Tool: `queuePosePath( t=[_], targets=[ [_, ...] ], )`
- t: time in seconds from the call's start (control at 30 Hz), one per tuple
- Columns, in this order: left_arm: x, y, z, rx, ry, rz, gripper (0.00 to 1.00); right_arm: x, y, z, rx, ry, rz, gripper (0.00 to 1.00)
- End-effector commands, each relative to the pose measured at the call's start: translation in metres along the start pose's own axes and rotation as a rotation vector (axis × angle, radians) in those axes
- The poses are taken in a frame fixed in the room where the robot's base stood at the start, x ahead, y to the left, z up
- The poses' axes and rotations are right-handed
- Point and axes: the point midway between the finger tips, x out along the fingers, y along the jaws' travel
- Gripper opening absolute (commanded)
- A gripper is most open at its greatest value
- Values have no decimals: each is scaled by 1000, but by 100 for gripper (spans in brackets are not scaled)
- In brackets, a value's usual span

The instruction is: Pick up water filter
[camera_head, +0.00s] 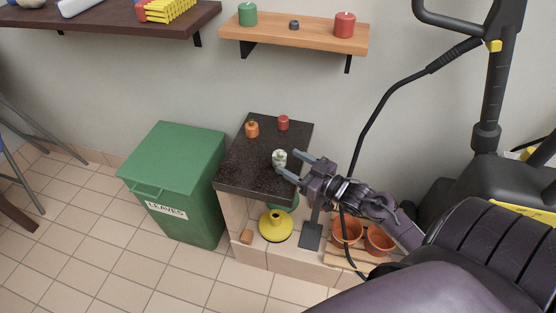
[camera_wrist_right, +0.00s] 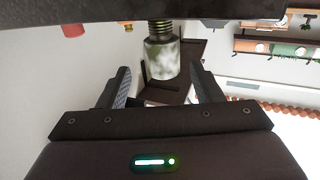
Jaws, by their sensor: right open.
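The water filter (camera_head: 279,157) is a small whitish, mottled cylinder standing on the dark stone top of a low stand (camera_head: 248,181). It also shows in the right wrist view (camera_wrist_right: 162,60), where its threaded, darker end points up in the picture. My right gripper (camera_head: 289,163) is open, with its two fingers pointing at the filter from the right. In the right wrist view the filter appears in line with the gap between the fingers, just beyond the tips. I cannot tell whether a finger touches it. My left gripper is not in view.
An orange jar (camera_head: 252,130) and a red jar (camera_head: 283,122) stand farther back on the same top. A green bin (camera_head: 172,175) is left of the stand. A yellow object (camera_head: 276,226) and terracotta pots (camera_head: 378,241) are below. A wall shelf (camera_head: 296,36) is above.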

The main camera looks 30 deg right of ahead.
Motion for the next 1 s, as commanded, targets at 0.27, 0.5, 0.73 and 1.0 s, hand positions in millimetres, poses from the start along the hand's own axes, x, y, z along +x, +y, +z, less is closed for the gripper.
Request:
queuePosePath(
  t=[0.27,0.5,0.73,1.0],
  targets=[
    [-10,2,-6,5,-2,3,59,40,-4,2,1,2,0,59],
    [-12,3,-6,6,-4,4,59,45,-4,3,1,-2,0,59],
    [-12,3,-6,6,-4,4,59,45,-4,3,1,-1,0,38],
    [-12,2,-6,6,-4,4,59,45,-4,3,1,-1,0,11]
  ],
)
